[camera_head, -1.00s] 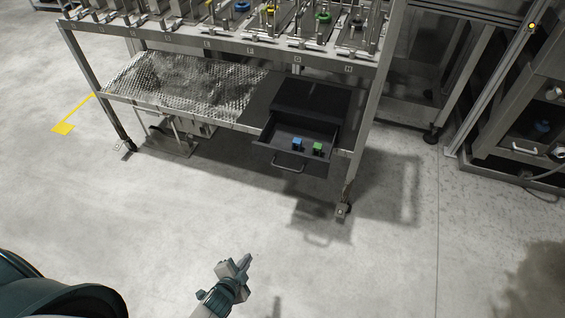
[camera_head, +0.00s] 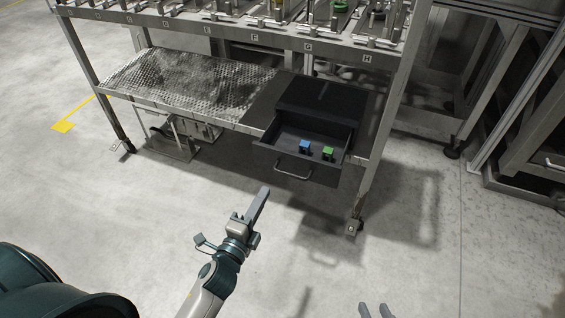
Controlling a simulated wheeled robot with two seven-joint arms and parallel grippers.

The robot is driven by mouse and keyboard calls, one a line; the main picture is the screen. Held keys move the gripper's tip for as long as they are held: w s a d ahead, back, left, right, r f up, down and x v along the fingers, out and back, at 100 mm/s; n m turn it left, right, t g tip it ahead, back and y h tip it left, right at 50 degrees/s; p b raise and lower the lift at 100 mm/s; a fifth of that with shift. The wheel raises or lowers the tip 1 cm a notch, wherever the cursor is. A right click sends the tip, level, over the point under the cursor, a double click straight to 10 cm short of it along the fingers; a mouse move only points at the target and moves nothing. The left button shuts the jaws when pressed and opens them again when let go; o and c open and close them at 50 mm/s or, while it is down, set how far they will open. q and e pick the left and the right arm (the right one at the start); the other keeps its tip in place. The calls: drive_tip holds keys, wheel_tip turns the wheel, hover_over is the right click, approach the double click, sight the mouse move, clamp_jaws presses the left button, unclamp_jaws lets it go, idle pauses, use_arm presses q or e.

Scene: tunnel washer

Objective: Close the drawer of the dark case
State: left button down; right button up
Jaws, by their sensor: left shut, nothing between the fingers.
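The dark case (camera_head: 322,98) sits on the lower shelf of a metal rack. Its drawer (camera_head: 263,158) is pulled out toward me, with a bar handle (camera_head: 292,171) on the front. A blue block (camera_head: 305,147) and a green block (camera_head: 328,153) are inside the drawer. My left gripper (camera_head: 262,194) is shut and empty, in front of the drawer and below it in the picture, apart from the handle. Only the fingertips of my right gripper (camera_head: 375,310) show at the bottom edge, spread apart with nothing visible between them.
The rack's front right leg (camera_head: 370,180) stands right of the drawer, ending in a foot. A textured metal sheet (camera_head: 180,85) covers the shelf left of the case. Fixtures line the rack's top. The floor in front (camera_head: 150,215) is clear.

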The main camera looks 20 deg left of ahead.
sight(286, 154)
use_arm(q)
drive_tip(key=shift+w, duration=0.1)
